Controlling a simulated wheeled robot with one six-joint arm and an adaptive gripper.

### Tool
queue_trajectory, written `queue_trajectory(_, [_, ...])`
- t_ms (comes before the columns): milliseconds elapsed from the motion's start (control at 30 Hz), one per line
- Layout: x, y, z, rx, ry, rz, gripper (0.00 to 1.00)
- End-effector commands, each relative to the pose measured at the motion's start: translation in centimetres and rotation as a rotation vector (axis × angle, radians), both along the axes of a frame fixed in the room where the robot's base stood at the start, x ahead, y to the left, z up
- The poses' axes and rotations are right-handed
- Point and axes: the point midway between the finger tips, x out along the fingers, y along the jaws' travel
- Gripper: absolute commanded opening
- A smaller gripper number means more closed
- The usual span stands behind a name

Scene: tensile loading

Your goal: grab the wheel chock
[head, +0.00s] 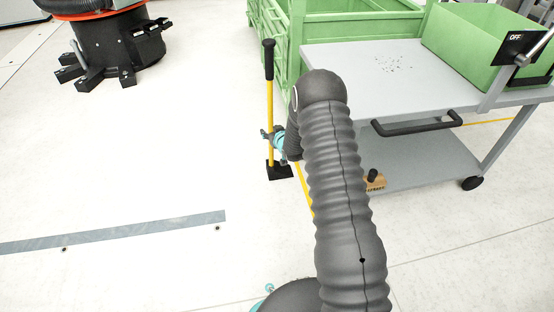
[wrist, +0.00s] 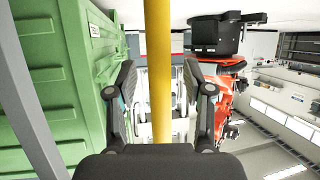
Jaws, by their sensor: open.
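The wheel chock is a small black block (head: 280,171) on the floor with an upright yellow pole (head: 270,100) topped by a black grip. It stands left of the grey cart. My gripper (head: 272,136) is at the lower part of the pole, partly hidden by my arm in the head view. In the wrist view the yellow pole (wrist: 159,30) runs down the middle between the two open fingers of my gripper (wrist: 160,82), with a gap on both sides. The block is not visible in the wrist view.
The grey cart (head: 350,60) carries a green bin (head: 470,50); a small brown block (head: 375,183) is on its lower shelf. A green crate (head: 285,50) stands behind the chock. A black and orange machine base (head: 115,45) is back left. The floor to the left is mostly clear.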

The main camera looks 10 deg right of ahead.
Motion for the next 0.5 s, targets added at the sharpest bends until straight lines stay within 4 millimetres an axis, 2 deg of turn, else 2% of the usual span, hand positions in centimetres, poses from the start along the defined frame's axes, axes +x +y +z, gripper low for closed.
queue_trajectory(167, [0.01, 0.01, 0.04, 0.000, 0.000, 0.000, 0.52])
queue_trajectory(367, [0.01, 0.01, 0.05, 0.000, -0.001, 0.000, 0.04])
queue_trajectory(400, [0.01, 0.01, 0.05, 0.000, -0.001, 0.000, 0.00])
queue_trajectory(500, [0.00, 0.01, 0.06, 0.000, -0.001, 0.000, 0.00])
